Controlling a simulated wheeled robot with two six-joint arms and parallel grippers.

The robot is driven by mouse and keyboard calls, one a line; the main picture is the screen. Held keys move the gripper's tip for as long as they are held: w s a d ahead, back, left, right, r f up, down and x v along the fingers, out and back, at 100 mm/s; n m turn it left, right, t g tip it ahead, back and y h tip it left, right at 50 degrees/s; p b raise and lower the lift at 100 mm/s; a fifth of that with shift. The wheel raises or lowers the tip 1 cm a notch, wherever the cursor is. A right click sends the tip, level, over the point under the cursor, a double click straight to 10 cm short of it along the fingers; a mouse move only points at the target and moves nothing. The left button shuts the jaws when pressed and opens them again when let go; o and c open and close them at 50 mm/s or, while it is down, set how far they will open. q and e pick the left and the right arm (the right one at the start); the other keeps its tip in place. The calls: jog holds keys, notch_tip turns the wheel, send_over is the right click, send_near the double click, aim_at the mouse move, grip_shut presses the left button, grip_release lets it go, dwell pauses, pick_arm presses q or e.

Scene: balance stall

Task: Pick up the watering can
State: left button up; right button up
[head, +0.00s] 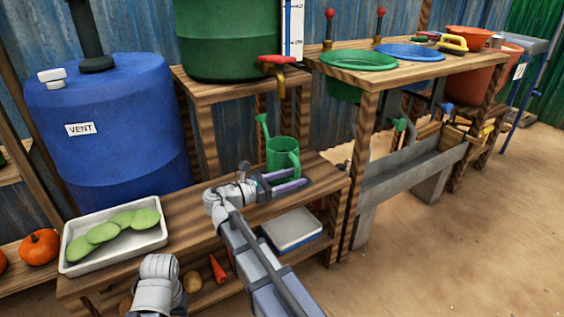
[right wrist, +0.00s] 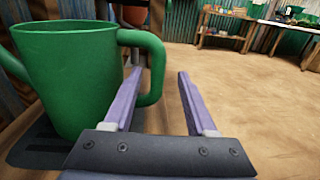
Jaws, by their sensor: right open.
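The green watering can (head: 280,158) stands upright on the wooden bench below the green tank, its spout to the left and its handle to the right. In the right wrist view the can (right wrist: 70,85) fills the left side, and its handle (right wrist: 155,70) shows between the fingertips in the picture. My right gripper (head: 290,184) is open, close in front of the can. It also shows in the right wrist view (right wrist: 160,75), with nothing clamped in it; finger contact with the can is unclear. Part of my left arm shows at the bottom left; its gripper does not show.
A white tray (head: 150,241) with green pads stands on the bench's left end. A blue barrel (head: 110,145) stands behind. A grey trough (head: 410,165) is to the right.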

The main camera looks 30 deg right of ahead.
jog(key=shift+w+d, duration=0.15)
jog(key=shift+d, duration=2.45)
grip_shut()
